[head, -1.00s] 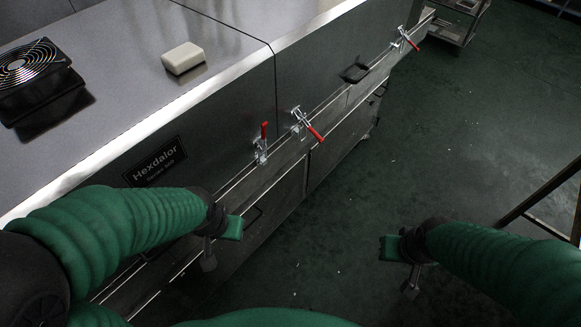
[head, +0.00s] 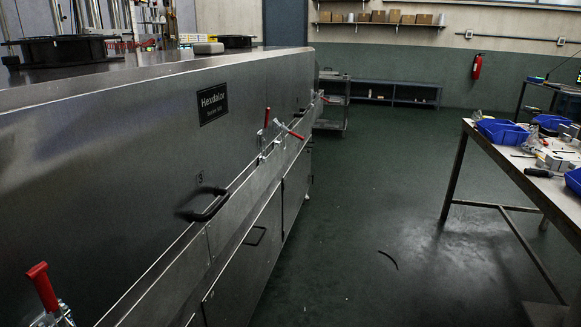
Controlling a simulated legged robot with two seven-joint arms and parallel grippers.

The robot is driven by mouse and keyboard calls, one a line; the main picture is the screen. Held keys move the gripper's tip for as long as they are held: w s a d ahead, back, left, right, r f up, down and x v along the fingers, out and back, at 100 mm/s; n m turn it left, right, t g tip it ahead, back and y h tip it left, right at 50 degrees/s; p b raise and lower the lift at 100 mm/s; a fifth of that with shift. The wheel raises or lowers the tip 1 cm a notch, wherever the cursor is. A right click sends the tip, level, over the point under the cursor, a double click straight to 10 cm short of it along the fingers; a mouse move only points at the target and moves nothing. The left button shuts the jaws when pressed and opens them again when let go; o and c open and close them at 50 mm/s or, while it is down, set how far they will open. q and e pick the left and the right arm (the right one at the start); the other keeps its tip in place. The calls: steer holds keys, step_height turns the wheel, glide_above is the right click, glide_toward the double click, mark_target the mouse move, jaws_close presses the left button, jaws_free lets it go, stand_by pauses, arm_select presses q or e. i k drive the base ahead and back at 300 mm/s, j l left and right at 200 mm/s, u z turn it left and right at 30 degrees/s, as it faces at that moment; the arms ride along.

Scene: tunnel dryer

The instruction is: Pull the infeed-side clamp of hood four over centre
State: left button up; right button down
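The dryer's hoods (head: 110,140) form a long steel wall on the left with red-handled toggle clamps along the lower seam. The nearest clamp (head: 43,287) is at the lower left, its handle standing up and leaning left; its base is cut off by the frame's bottom edge. Further along, two clamps sit close together: one has an upright handle (head: 266,118), the other has its handle (head: 290,131) slanted outward. A further clamp handle (head: 322,96) sticks out at the far end. Neither gripper is in view.
A black handle (head: 204,205) juts from the hood. A bench (head: 515,175) with blue bins stands at the right. A cart (head: 333,100) stands beyond the dryer. The green floor between dryer and bench is open, with a dark curved strip (head: 388,260) lying on it.

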mark_target(285, 129)
steer(key=i+l, duration=0.5)
steer(key=i, duration=0.2)
steer(key=i+l+u, duration=0.1)
steer(key=i+l, duration=0.35)
steer(key=i, duration=0.25)
steer(key=i+l, duration=0.55)
steer(key=i, duration=0.15)
steer(key=j+u, duration=0.05)
